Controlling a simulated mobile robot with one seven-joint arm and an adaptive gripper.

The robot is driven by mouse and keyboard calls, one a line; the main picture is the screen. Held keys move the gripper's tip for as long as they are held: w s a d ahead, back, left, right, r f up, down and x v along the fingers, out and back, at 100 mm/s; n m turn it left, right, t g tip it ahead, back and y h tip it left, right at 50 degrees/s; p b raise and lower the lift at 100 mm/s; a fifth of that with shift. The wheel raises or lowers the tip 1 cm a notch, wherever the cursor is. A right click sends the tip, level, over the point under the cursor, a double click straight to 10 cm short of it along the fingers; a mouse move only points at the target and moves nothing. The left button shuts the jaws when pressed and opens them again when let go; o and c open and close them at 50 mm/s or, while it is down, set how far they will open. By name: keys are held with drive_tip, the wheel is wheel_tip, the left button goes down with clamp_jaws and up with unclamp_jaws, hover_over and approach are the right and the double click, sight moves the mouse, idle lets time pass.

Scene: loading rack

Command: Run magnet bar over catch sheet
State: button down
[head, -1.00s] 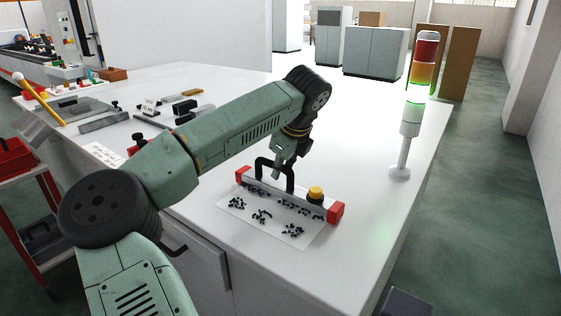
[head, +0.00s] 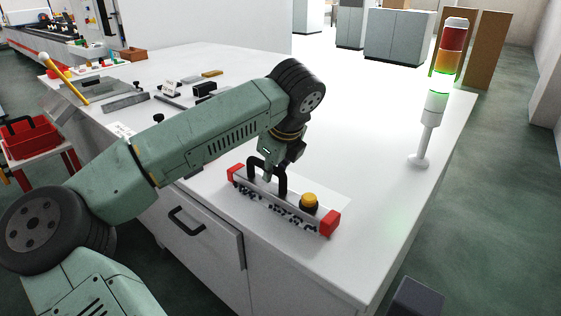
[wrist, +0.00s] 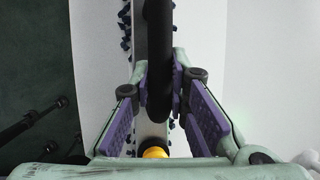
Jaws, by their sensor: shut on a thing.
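The magnet bar (head: 262,186) is a long grey bar with red end blocks, a black arched handle and a yellow-topped knob (head: 309,201). My gripper (head: 268,170) is shut on the handle; in the wrist view the purple-padded fingers (wrist: 160,108) flank the black handle (wrist: 158,60). The white catch sheet (head: 325,190) lies on the bench, and its visible part behind the bar looks bare. Dark bits (head: 293,219) line the near side of the bar; they also show along it in the wrist view (wrist: 125,25). Whether bar and sheet touch is unclear.
The white bench (head: 350,130) is clear behind the bar. A signal tower (head: 430,120) with a green light stands at the right. Grey blocks and small fixtures (head: 125,102) lie at the back left. The bench's front edge is close to the bar.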

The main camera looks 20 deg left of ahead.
drive_tip(key=shift+r+p, duration=0.6)
drive_tip(key=shift+r, duration=2.6)
drive_tip(key=shift+s+f, duration=0.1)
